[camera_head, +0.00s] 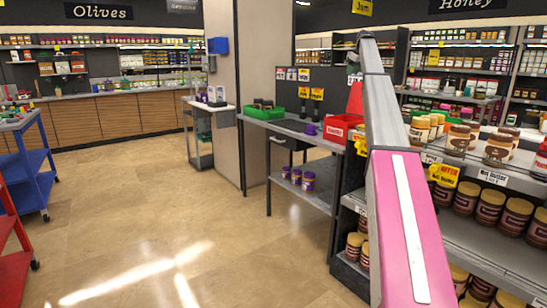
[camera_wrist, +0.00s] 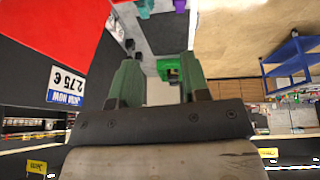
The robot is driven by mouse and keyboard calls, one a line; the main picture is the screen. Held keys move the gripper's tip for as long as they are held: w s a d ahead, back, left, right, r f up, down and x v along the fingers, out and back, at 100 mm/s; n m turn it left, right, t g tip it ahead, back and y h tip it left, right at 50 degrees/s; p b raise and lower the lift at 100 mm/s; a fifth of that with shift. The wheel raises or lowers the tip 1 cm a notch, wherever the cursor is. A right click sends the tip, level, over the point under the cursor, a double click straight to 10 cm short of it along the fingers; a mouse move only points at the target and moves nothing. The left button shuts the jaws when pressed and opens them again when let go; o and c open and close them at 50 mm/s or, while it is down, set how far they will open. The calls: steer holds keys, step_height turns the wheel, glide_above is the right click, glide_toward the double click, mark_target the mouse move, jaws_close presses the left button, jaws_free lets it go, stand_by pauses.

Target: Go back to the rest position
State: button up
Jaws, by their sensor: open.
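In the wrist view my gripper (camera_wrist: 160,72) is open, with its two green fingers wide apart and nothing held between them. In the head view my pink and grey arm reaches up and away on the right. Its far end is near the top of the picture, and I cannot make out the fingers there. Beyond the fingers in the wrist view a green bin (camera_wrist: 168,66) shows, apart from them.
A grey workbench (camera_head: 285,124) holds a green bin (camera_head: 264,112) and a red bin (camera_head: 341,128). Purple jars (camera_head: 307,181) stand on its lower shelf. Shelves of jars (camera_head: 488,205) border the arm on the right. A blue cart (camera_head: 34,160) stands left. The middle floor is clear.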

steer(key=s+a+f+m+g, duration=0.1)
steer(key=s+a+f, duration=0.55)
steer(key=f, duration=0.85)
steer(key=s+a+f+m, duration=0.25)
steer(key=s+f, duration=0.75)
steer(key=f, duration=0.5)
steer(key=s+a+f+g, duration=0.1)
steer(key=s+a+f, duration=0.65)
steer(key=f, duration=0.75)
steer(key=s+a+f+m, duration=0.1)
steer(key=s+a+f, duration=0.1)
steer(key=s+f, duration=0.6)
steer(key=s+a+f+m+g+h, duration=0.1)
steer(key=s+a+f, duration=0.2)
steer(key=s+f, duration=0.5)
steer(key=s+a+f+m+g+h, duration=0.1)
steer(key=s+f, duration=0.7)
steer(key=s, duration=2)
steer(key=shift+a+m, duration=0.45)
steer(key=shift+a, duration=0.35)
